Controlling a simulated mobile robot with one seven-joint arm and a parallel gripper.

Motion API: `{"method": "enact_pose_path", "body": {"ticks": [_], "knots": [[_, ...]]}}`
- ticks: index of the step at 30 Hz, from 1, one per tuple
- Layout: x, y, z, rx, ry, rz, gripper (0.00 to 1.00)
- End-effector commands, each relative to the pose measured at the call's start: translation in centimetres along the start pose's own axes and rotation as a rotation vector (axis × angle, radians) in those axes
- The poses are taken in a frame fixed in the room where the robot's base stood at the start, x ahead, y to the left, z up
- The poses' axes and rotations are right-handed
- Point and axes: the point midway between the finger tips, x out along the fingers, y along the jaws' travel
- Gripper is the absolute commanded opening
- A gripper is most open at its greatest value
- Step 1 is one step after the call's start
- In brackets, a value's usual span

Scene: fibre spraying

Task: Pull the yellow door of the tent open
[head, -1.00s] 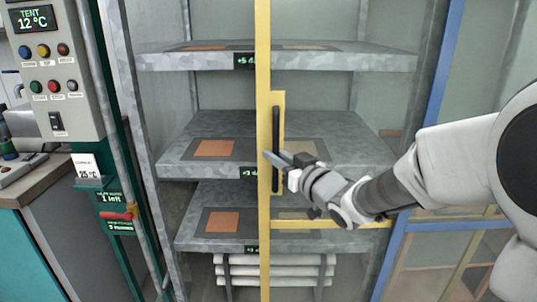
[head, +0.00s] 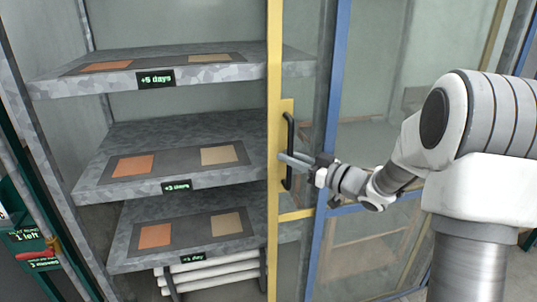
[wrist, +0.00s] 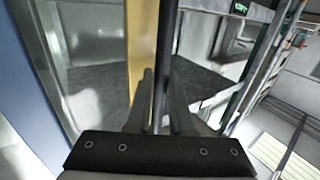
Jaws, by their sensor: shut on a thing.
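The yellow door (head: 274,75) of the tent stands upright at the right end of the shelves, with its edge running top to bottom in the head view. Its black vertical handle (head: 289,128) is on a yellow plate. My gripper (head: 284,158) reaches in from the right and is shut on the handle at about its middle. In the wrist view the dark handle bar (wrist: 163,60) runs between my two fingers (wrist: 162,100), and the yellow door edge (wrist: 142,45) is just left of it. The door's hinge side is hard to make out.
Grey shelves (head: 110,185) with orange and beige panels stand left of the door edge, open to view. A blue post (head: 326,150) with glazed panels stands right of the door. A green post with a sign (head: 35,240) is at the lower left.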

Motion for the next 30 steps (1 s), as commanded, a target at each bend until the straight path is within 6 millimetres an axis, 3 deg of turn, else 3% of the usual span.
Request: {"method": "enact_pose_path", "body": {"ticks": [5,16,17,18,30], "knots": [[-0.69,0.99,0.09,0.002,-0.002,0.002,0.00],[-0.74,1.08,0.13,0.001,-0.001,0.001,0.00],[-0.73,1.07,0.13,0.001,-0.001,0.001,0.23],[-0.73,1.07,0.12,0.001,-0.001,0.001,0.30],[-1.23,1.10,-0.04,-0.001,0.000,0.001,0.32]]}}
